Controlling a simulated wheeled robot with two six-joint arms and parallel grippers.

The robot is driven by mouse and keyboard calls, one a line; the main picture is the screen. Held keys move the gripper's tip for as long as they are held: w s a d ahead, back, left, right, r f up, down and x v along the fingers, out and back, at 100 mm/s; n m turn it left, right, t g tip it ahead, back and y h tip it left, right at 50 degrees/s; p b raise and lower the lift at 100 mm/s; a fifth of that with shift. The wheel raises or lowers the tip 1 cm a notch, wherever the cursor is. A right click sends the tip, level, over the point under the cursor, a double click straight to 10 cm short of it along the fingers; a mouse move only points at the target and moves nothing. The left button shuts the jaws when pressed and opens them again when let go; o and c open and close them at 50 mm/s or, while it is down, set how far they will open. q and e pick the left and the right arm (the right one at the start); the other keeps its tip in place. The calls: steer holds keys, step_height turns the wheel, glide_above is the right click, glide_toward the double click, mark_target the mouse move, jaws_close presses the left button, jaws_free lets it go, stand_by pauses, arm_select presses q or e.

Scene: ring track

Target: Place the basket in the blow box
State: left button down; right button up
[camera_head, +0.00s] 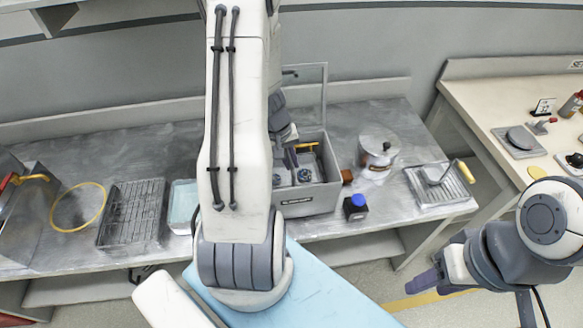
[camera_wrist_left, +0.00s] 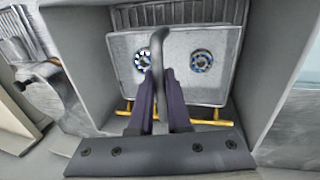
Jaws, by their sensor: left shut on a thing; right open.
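The blow box (camera_head: 308,203) is a grey open-topped box on the metal bench, with a raised clear lid (camera_head: 308,85) at its back. My left gripper (camera_head: 292,156) reaches down into it. In the left wrist view the basket (camera_wrist_left: 221,88) is a pale square tray with two round metal parts, inside the box walls (camera_wrist_left: 282,60). The left gripper (camera_wrist_left: 161,78) is shut on the basket's upright grey handle (camera_wrist_left: 157,48). Whether the basket touches the box floor is unclear. My right gripper (camera_head: 428,283) is open and empty at lower right, away from the bench.
Right of the box stand a dark blue-capped bottle (camera_head: 355,207), a metal pot (camera_head: 378,152) and a tray (camera_head: 438,185). Left are a wire rack (camera_head: 131,213), a shallow tray (camera_head: 183,204) and a yellow ring (camera_head: 79,207). A second table (camera_head: 490,92) is at right.

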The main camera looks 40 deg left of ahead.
arm_select(q)
steer(key=shift+x, duration=1)
steer(key=shift+s+a, duration=0.1)
steer(key=shift+a, duration=0.05)
steer(key=shift+f+b, duration=0.1)
steer(key=shift+b, duration=0.2)
steer(key=c, duration=0.9)
jaws_free()
steer(key=p+v, duration=0.2)
steer(key=v, duration=1)
steer(key=shift+s, duration=0.1)
